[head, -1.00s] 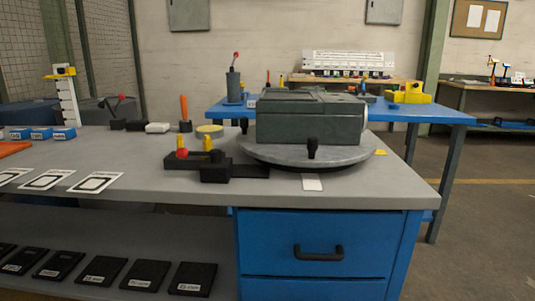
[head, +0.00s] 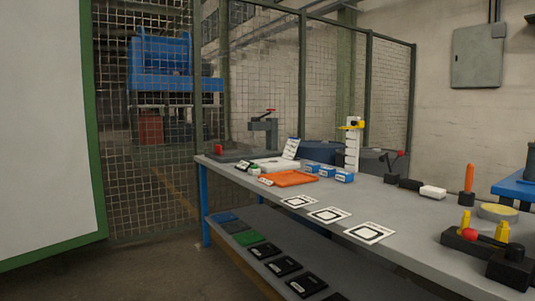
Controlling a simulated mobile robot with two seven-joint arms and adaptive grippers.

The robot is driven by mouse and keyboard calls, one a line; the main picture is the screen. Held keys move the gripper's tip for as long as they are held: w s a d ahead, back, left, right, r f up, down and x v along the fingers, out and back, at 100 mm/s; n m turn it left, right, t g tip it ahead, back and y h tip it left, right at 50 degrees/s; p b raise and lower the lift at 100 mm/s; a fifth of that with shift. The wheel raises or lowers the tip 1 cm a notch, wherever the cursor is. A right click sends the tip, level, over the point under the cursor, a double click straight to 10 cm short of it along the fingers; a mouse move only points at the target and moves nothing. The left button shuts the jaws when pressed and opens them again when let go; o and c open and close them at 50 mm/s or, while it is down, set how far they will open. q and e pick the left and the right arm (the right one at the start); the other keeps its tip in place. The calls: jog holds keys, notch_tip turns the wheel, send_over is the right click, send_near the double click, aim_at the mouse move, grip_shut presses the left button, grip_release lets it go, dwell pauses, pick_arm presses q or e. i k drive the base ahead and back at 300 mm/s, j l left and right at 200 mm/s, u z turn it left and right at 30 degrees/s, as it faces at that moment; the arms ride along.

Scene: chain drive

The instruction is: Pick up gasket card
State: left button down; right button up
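White cards with black square outlines, which look like gasket cards, lie flat in a row on the grey bench top: one at the left (head: 298,201), one in the middle (head: 329,215) and one nearest (head: 369,233). Their print is too small to read, so I cannot tell which is the one named. Neither of my grippers shows in the head view.
The grey workbench (head: 400,205) also bears an orange tray (head: 289,179), small blue boxes (head: 344,177) and a black fixture (head: 462,243). Its lower shelf holds black plates (head: 283,266). A mesh fence (head: 165,190) stands behind; a white board (head: 45,130) stands left.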

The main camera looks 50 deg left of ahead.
aim_at(327, 216)
jog(key=i+j+u, duration=0.35)
jog(key=j+u, duration=0.15)
jog(key=i+j+u, duration=0.35)
jog(key=u, duration=0.15)
jog(key=i+j, duration=0.25)
jog(key=i, duration=0.2)
jog(key=i+j+u, duration=0.1)
jog(key=i+j, duration=0.15)
jog(key=i, duration=0.25)
jog(key=i+j, duration=0.2)
jog(key=i, duration=0.25)
jog(key=i+z, duration=0.2)
jog(key=k+l+z, duration=0.1)
jog(key=z, duration=0.25)
jog(key=k+l+z, duration=0.15)
jog(key=z, duration=0.25)
